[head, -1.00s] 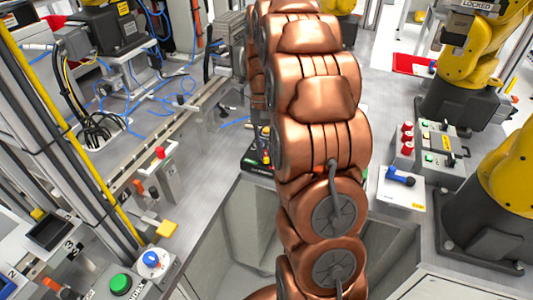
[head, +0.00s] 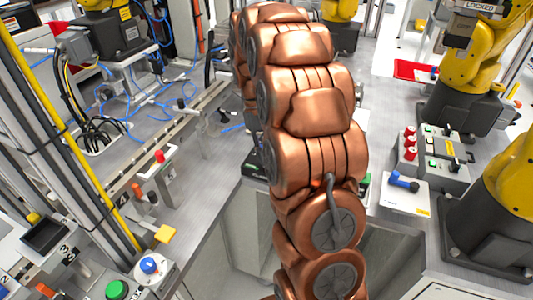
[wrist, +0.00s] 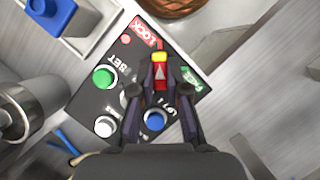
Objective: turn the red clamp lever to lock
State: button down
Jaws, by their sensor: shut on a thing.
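The red clamp lever (wrist: 160,76) has a yellow end and shows in the middle of the wrist view. It points up the picture, between the red LOCK label (wrist: 144,32) at upper left and the green FREE label (wrist: 190,76) at right. My gripper (wrist: 160,72) is shut on the lever, one dark finger on each side of it. The lever's base is partly hidden between the fingers. The lever sits on a black control panel (wrist: 95,98). In the head view my copper arm hides the gripper and the lever.
On the panel, a green button (wrist: 104,77), a white button (wrist: 105,126) and a blue button (wrist: 154,120) are close to my fingers. A blue-handled block (wrist: 52,14) stands at upper left. A metal cylinder (wrist: 22,108) is at left.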

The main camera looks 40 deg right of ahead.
jog(key=c, duration=1.2)
grip_release()
jog(key=shift+o, duration=0.2)
jog(key=shift+v, duration=3.1)
jog(key=shift+w+r, duration=0.35)
jog(key=shift+r, duration=0.15)
